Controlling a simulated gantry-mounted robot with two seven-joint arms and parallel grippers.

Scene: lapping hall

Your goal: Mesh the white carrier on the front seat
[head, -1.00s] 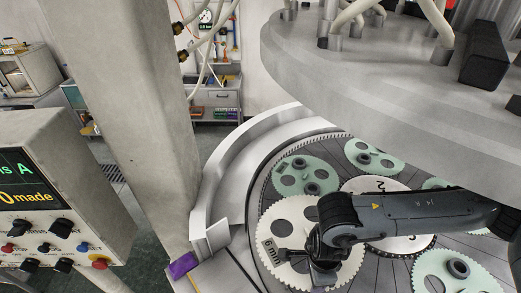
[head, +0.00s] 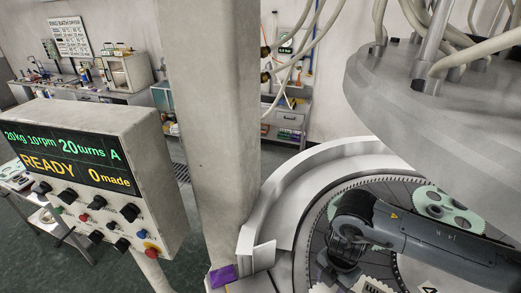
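The white carrier (head: 320,288) shows only as a sliver at the bottom edge of the head view. Most of it is cut off by the frame or hidden by my arm. My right gripper (head: 340,276) points down over it at the bottom edge. Its fingertips are too dark and cropped to show whether they hold the carrier. A pale green carrier (head: 447,210) with dark holes lies on the dark lower plate behind my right arm. My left gripper is not in view.
A large grey upper plate (head: 430,115) with hoses hangs over the back right. A curved pale guard (head: 290,205) rims the machine. A concrete column (head: 215,130) stands left of it. The control panel (head: 85,160) reads READY and 0 made. A purple block (head: 223,275) sits by the guard.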

